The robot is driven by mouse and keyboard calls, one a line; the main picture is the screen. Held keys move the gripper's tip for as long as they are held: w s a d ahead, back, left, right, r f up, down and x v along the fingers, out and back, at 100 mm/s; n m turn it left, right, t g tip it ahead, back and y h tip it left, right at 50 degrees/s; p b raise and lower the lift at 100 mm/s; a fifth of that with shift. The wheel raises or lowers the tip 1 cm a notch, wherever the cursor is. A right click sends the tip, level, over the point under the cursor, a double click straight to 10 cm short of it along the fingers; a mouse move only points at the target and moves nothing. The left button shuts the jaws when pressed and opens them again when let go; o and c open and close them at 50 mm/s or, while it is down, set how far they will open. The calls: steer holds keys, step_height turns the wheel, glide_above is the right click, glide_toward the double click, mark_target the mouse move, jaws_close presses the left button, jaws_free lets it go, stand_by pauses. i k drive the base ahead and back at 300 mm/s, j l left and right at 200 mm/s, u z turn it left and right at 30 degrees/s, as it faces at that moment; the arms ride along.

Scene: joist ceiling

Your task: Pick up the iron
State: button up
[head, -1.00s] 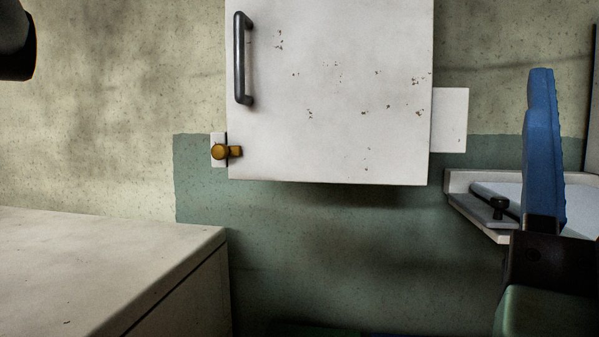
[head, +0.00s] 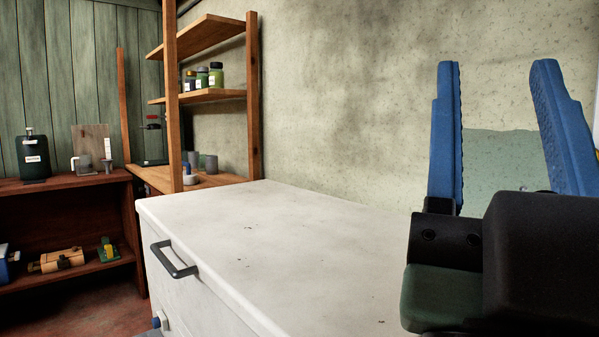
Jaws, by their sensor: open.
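I cannot make out a clear iron in the head view. A small white and blue item (head: 189,175) sits on the wooden shelf unit's lower board, too small to identify. My gripper (head: 496,68) is at the right, with its two blue fingers pointing up and set wide apart. Nothing is between the fingers, and they are in front of the pale wall.
A white chest (head: 300,232) with a dark handle fills the middle; its top is bare. Behind it stands a wooden shelf unit (head: 252,100) with jars. At left, a red-brown bench (head: 75,187) carries a dark canister (head: 33,160) and several tools below.

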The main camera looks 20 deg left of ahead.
mark_target(190, 178)
steer(key=i+j+u, duration=0.15)
steer(key=u, duration=0.25)
steer(key=i+j+u, duration=0.15)
steer(key=j+u, duration=0.2)
steer(key=i+j+u, duration=0.15)
steer(key=u, duration=0.25)
steer(key=i+j, duration=0.2)
steer(key=i, duration=0.15)
steer(key=i+j, duration=0.25)
steer(key=i, duration=0.1)
